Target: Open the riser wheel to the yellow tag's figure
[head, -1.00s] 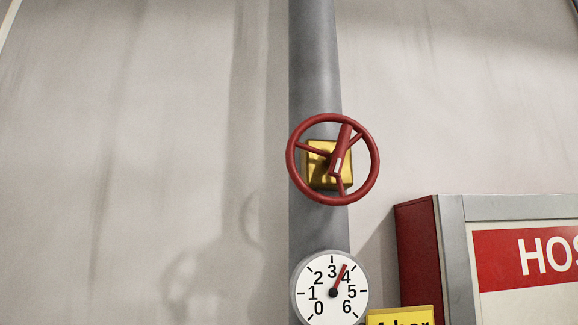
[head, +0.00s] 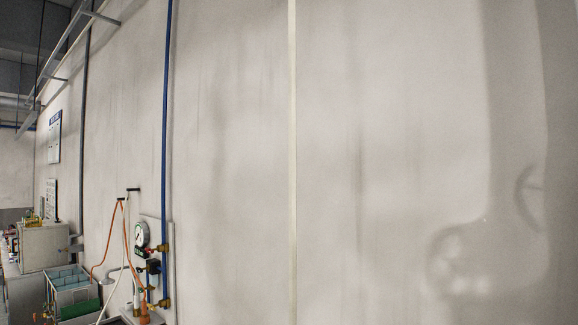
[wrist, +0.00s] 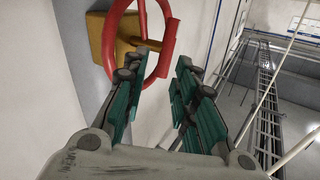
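The red riser wheel (wrist: 107,42) shows in the wrist view at the upper left, with its red handle (wrist: 170,38) on the right side. A yellow block (wrist: 96,27) sits behind it on the grey riser pipe (wrist: 72,35). My gripper (wrist: 166,56) is open, with green-padded fingers apart, close to the wheel's handle side. The left finger covers part of the rim; I cannot tell whether it touches. The wheel, the round dial and the yellow tag are out of the head view now, so the current reading is hidden.
The head view shows mostly bare wall (head: 400,120) with wheel-like shadows at right. At left are a blue pipe (head: 168,100), a small gauge (head: 141,234) with brass fittings, hoses and bins (head: 72,292). The wrist view shows a ladder-like rack (wrist: 266,110) at right.

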